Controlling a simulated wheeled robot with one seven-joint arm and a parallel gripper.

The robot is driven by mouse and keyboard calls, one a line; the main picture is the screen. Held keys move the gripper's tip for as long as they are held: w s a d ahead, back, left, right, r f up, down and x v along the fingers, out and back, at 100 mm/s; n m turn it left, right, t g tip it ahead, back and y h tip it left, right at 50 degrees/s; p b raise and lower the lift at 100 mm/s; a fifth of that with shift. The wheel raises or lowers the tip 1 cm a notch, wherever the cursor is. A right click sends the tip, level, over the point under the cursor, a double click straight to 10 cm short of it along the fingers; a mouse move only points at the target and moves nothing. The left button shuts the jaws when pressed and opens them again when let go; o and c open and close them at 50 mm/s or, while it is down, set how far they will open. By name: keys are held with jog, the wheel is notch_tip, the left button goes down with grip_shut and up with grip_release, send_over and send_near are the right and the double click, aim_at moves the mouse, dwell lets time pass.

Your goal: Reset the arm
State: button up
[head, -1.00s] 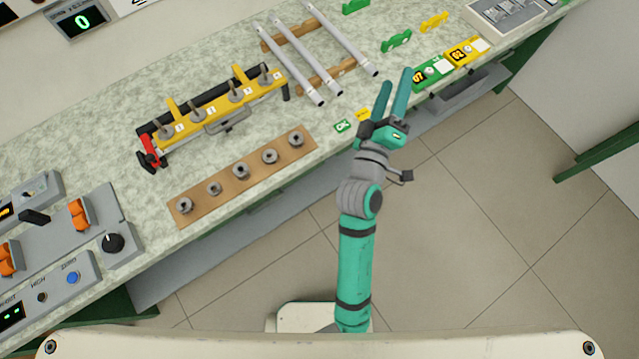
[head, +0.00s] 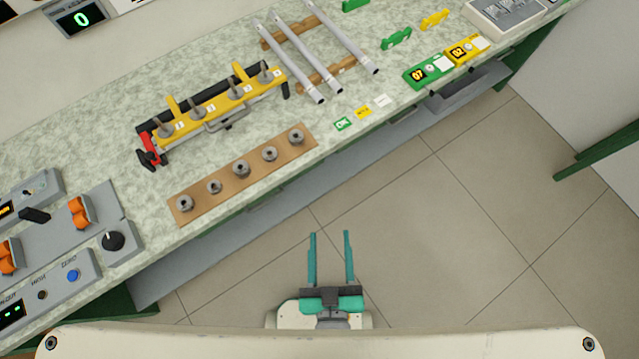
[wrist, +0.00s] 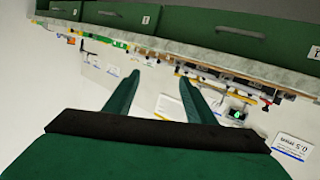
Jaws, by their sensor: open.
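My gripper (head: 331,262) is open and empty in the head view. It is drawn back close to my base, over the tiled floor and clear of the bench. Its two teal fingers are parallel and point toward the bench. In the wrist view my gripper (wrist: 160,88) also shows its two fingers apart with nothing between them. The rest of my arm is mostly hidden behind or below the gripper in the head view.
The speckled bench (head: 120,90) runs diagonally across the head view. On it are a yellow fixture (head: 220,102), a brown board (head: 228,186) with several metal collars, three grey rods (head: 318,50) on wooden supports, and control boxes (head: 75,245). The floor (head: 440,250) is free.

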jog(key=s, duration=0.1)
jog(key=s+a+m, duration=0.1)
jog(key=s+a, duration=0.1)
jog(key=shift+a+r+m, duration=0.2)
jog(key=shift+r+m, duration=0.05)
jog(key=shift+m, duration=0.15)
jog(key=shift+w, duration=0.1)
jog(key=shift+d, duration=0.1)
dwell(0.8)
